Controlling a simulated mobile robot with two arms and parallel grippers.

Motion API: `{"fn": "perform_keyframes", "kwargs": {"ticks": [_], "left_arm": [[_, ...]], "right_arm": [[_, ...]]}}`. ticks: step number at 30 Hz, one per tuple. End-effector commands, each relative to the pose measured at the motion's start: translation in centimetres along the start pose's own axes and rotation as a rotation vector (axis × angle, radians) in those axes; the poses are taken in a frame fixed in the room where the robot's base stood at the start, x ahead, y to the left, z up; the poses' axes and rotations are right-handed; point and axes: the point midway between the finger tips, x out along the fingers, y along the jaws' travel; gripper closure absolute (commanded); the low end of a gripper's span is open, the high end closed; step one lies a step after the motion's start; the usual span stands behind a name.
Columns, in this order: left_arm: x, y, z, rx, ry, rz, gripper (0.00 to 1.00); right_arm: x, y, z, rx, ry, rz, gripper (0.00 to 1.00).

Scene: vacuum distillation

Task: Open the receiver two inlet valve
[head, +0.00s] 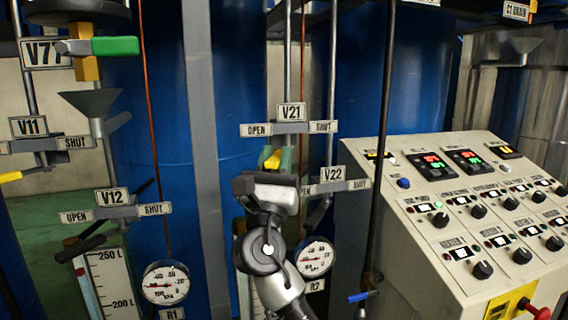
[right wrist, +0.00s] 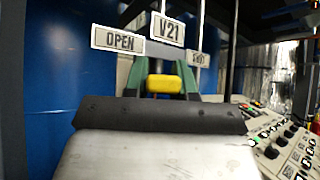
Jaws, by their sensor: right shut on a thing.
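The valve labelled V21 (head: 291,112) is in the middle of the head view, with an OPEN plate (head: 256,130) on its left and a SHUT plate (head: 323,127) on its right. Its yellow handle (head: 272,158) points out toward me, between the two plates. My right gripper (head: 277,161) is at this handle. In the right wrist view the yellow handle (right wrist: 165,84) sits between the two green fingers of my right gripper (right wrist: 163,75), which is shut on it. The gripper body hides the lower part of the valve. My left gripper is not in view.
Valve V22 (head: 333,174) is just below right, partly hidden by my arm. V12 (head: 111,197) and V11 (head: 29,126) are at left. Gauges R1 (head: 165,283) and R2 (head: 315,257) hang low. A control console (head: 480,215) stands at right, behind a dark vertical pipe (head: 385,120).

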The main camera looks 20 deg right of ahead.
Motion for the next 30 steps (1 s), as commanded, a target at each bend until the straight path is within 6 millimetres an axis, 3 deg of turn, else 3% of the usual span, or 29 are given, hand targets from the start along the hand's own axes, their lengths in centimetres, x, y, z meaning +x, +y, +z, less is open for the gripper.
{"fn": "perform_keyframes", "kwargs": {"ticks": [19, 20, 24, 30], "left_arm": [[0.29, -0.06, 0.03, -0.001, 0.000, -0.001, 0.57], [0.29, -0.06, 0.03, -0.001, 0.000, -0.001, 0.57], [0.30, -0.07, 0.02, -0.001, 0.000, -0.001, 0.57], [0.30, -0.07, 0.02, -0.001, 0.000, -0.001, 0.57]], "right_arm": [[0.03, 0.45, -0.06, -0.037, 0.001, -0.035, 1.00], [0.03, 0.45, -0.06, -0.037, 0.001, -0.035, 0.71], [0.03, 0.44, -0.06, -0.037, 0.001, -0.035, 0.50], [0.03, 0.44, -0.05, -0.036, 0.001, -0.035, 0.49]]}}
